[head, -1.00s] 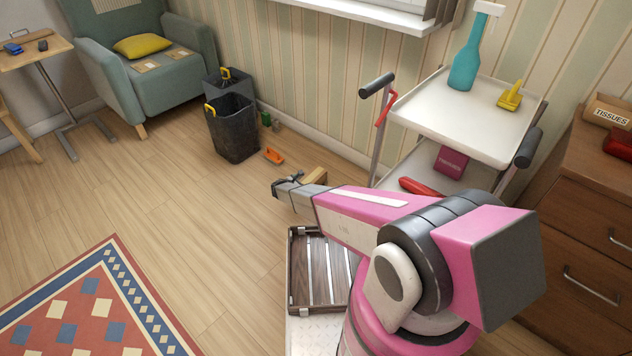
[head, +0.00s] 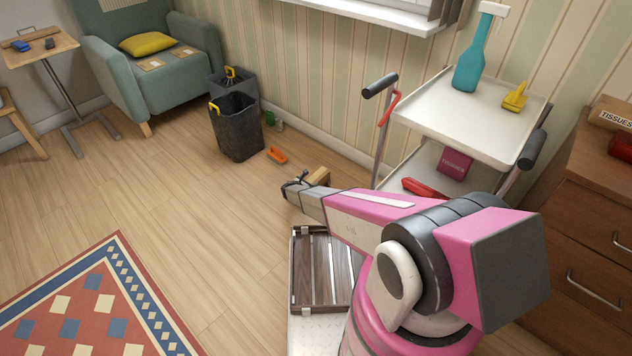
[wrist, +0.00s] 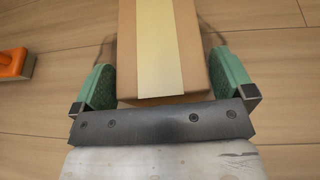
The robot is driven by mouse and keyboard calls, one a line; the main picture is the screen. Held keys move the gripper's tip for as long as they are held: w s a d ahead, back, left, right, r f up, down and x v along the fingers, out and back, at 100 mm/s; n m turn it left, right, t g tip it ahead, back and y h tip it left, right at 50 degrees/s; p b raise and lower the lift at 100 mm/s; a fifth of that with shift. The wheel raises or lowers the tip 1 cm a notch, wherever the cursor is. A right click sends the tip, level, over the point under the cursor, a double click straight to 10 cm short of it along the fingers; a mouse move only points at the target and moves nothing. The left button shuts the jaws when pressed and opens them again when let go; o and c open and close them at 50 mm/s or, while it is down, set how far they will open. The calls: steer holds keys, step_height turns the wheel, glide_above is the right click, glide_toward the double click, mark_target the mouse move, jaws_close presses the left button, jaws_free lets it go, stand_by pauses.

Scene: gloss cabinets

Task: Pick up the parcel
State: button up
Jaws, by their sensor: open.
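The parcel is a brown cardboard box with a pale tape strip along its top. In the wrist view the parcel (wrist: 190,45) lies between the two green finger pads of my gripper (wrist: 160,85). In the head view the parcel (head: 319,176) shows as a small tan piece just past my gripper (head: 292,187), mostly hidden by my arm. It appears to be on the wooden floor.
An orange brush-like object (head: 277,156) lies on the floor near the parcel; an orange thing (wrist: 14,64) shows at the wrist view's left. Dark bins (head: 237,127) stand beyond. A white trolley (head: 430,115) stands to the right. Floor to the left is clear up to the rug (head: 85,300).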

steer(key=x, duration=0.2)
steer(key=shift+w+d+f, duration=0.15)
steer(key=shift+w, duration=0.05)
steer(key=shift+c, duration=0.3)
steer(key=c, duration=0.8)
